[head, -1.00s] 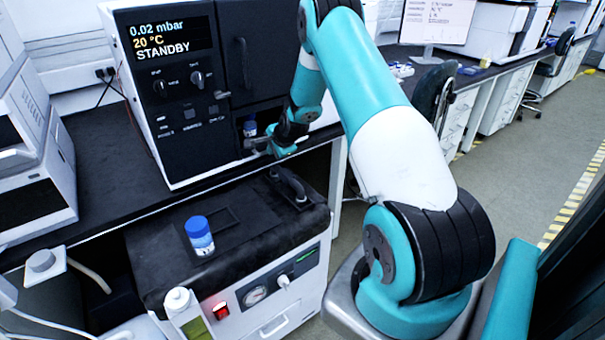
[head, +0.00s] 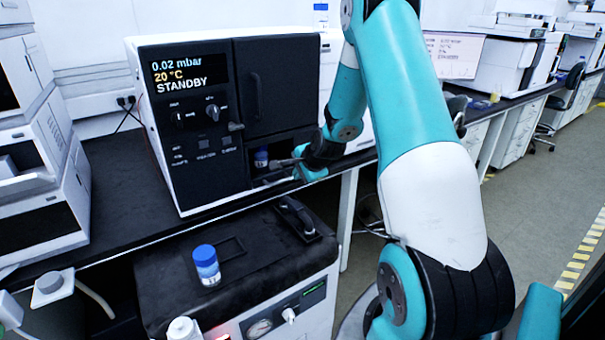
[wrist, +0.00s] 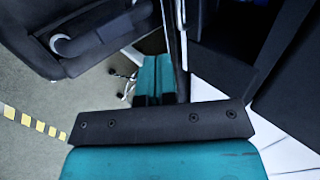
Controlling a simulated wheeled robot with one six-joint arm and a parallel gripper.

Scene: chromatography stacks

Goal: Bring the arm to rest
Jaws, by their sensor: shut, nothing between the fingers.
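My gripper (head: 284,164) is in front of the lower right part of a black-fronted vacuum instrument (head: 206,130), at its low open bay. Its fingers are shut with nothing between them. A small blue-capped vial (head: 261,158) stands in the bay, just left of and behind the fingers, apart from them as far as I can tell. My arm reaches from the lower right, up past the top edge of the head view and back down to the gripper. In the wrist view the shut fingers (wrist: 176,45) point up, with a black instrument edge to the right.
The black bench (head: 110,190) carries white instruments at left. The floor aisle at right is clear.

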